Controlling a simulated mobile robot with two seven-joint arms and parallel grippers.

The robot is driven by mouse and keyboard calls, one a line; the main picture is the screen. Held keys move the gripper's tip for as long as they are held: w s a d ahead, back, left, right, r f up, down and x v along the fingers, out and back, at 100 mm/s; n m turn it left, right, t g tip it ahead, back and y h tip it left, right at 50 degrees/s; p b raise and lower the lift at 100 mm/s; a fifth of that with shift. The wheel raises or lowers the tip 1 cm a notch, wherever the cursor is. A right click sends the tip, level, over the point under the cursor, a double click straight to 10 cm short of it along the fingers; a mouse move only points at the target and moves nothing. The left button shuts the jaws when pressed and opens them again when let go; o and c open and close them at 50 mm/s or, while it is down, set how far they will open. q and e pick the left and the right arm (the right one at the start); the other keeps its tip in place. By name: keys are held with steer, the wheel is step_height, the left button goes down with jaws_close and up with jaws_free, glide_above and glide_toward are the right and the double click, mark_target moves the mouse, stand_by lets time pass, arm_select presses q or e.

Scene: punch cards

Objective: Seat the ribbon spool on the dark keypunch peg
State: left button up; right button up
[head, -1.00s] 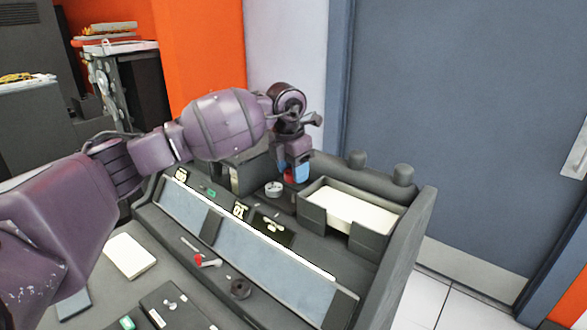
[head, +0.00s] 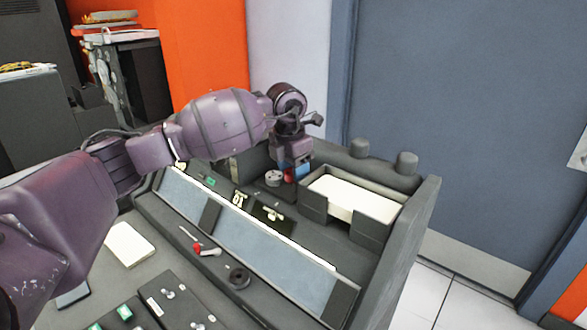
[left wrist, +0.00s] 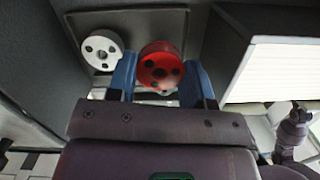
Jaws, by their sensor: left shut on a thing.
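A red ribbon spool (left wrist: 161,69) with dark holes in its face sits between the blue fingers of my left gripper (left wrist: 163,82), which is shut on it. In the head view the red spool (head: 289,175) shows low at the back of the keypunch console, just right of a white spool (head: 274,178). The white spool also shows in the left wrist view (left wrist: 101,50), on the same dark recessed plate (left wrist: 148,20), left of the fingers. I cannot make out the dark peg, and I cannot tell whether the red spool touches it. My right gripper is not in view.
A tray of pale cards (head: 355,195) stands close to the right of my left gripper. A dark ring-shaped part (head: 239,277) and a red-ended tool (head: 205,250) lie on the console's front ledge. A card stack (head: 129,245) lies at left.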

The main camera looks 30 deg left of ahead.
mark_target(294, 192)
arm_select(q)
steer(key=shift+f, duration=0.1)
stand_by(0.6)
stand_by(0.4)
steer(key=shift+f, duration=0.8)
steer(key=shift+f, duration=0.9)
stand_by(1.9)
steer(key=o, duration=1)
steer(key=shift+f, duration=0.15)
steer(key=shift+c, duration=0.2)
steer(key=shift+s+d, duration=0.1)
steer(key=shift+c, duration=1.6)
